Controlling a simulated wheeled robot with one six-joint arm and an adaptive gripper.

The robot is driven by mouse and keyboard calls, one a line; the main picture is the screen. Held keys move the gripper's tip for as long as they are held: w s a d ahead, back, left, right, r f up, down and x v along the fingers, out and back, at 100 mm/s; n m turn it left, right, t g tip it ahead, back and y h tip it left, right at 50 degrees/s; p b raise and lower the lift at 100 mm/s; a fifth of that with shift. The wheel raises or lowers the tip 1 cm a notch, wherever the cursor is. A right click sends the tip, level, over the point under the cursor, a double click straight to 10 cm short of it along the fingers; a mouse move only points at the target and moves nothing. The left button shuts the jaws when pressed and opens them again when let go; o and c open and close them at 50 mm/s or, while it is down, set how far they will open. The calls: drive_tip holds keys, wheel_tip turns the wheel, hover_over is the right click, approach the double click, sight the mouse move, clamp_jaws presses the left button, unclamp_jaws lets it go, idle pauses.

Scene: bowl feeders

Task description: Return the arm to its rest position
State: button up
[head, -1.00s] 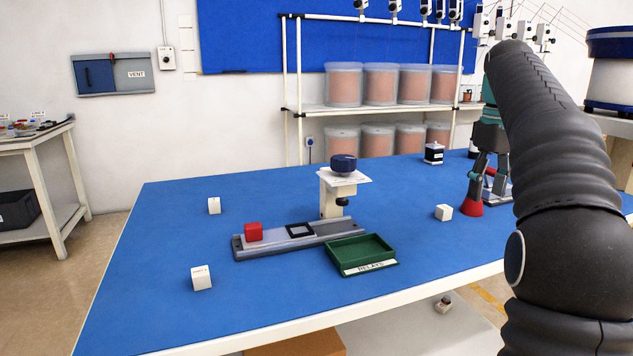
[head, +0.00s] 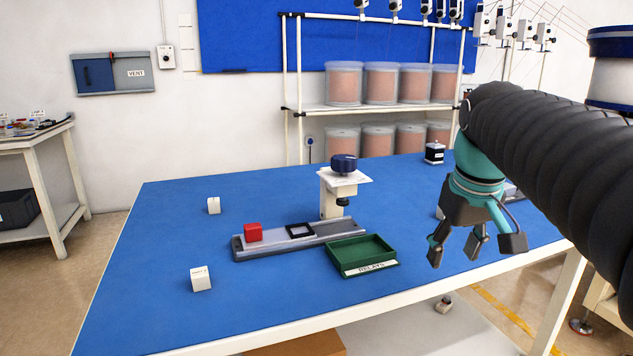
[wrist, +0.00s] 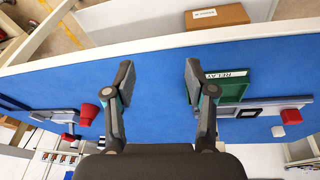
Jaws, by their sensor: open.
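My gripper (head: 474,246) hangs open and empty above the right part of the blue table, fingers pointing down. It also shows open in the wrist view (wrist: 157,84), with bare blue table between its fingers. My dark ribbed arm crosses the right side of the head view. In the wrist view the tray (wrist: 232,92) is partly behind one finger.
White blocks (head: 201,279) (head: 214,206) stand on the left. A black-and-white box (head: 434,153) stands at the back. The front middle is clear.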

drive_tip(key=s+a+f+m+t, duration=0.1)
drive_tip(key=s+a+f, duration=0.1)
drive_tip(key=s+f, duration=0.4)
drive_tip(key=s+a+f+t, duration=0.1)
drive_tip(key=s+a+f, duration=0.2)
drive_tip(key=s+f, duration=0.4)
drive_tip(key=shift+s+a+f+m+t, duration=0.3)
drive_tip(key=shift+f+m, duration=0.1)
drive_tip(key=shift+f, duration=0.5)
